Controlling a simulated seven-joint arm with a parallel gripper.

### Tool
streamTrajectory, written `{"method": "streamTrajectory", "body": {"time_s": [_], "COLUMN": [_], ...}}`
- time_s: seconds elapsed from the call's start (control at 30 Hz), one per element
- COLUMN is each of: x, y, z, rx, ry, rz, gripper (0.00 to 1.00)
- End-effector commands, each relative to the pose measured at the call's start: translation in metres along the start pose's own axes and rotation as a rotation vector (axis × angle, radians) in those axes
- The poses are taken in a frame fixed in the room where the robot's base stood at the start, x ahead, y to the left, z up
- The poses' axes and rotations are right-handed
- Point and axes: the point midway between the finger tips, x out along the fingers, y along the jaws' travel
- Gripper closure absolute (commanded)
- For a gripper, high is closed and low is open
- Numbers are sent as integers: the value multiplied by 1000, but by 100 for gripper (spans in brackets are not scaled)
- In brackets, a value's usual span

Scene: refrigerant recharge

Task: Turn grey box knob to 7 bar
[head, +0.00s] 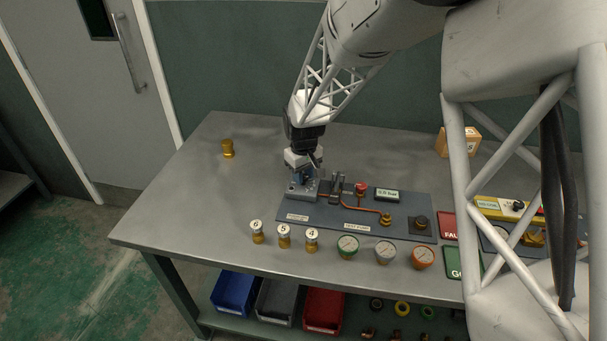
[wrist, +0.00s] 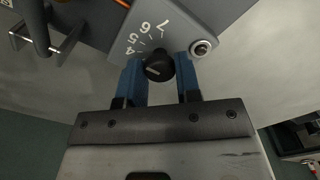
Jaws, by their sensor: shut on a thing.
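The grey box (wrist: 185,22) carries a black knob (wrist: 158,68) with white numbers 4, 5, 6 and 7 in an arc beside it, and a round metal fitting (wrist: 201,48). The knob has a pale pointer line; I cannot tell exactly which number it marks. My gripper (wrist: 161,75) has its blue fingers shut on the knob, one on each side. In the head view my gripper (head: 303,180) reaches down onto the box at the left end of the dark panel (head: 335,217), hiding the knob.
A small display (head: 387,195) sits on the panel, its reading unclear, with a red-topped valve (head: 361,188) nearby. Numbered brass-based pieces (head: 284,236) and round gauges (head: 348,246) line the front edge. A brass piece (head: 228,148) stands back left. The left tabletop is mostly clear.

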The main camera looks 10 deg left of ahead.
Motion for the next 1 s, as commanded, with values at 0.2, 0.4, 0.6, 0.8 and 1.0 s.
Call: {"method": "streamTrajectory", "body": {"time_s": [0.2,0.4,0.6,0.8,1.0], "x": [-1,-1,-1,-1,-1], "y": [0,0,0,0,0], "z": [0,0,0,0,0], "rx": [203,392,582,767,917], "ry": [1,1,0,1,1], "rz": [0,0,0,0,0], "gripper": [92,92,92,92,92]}}
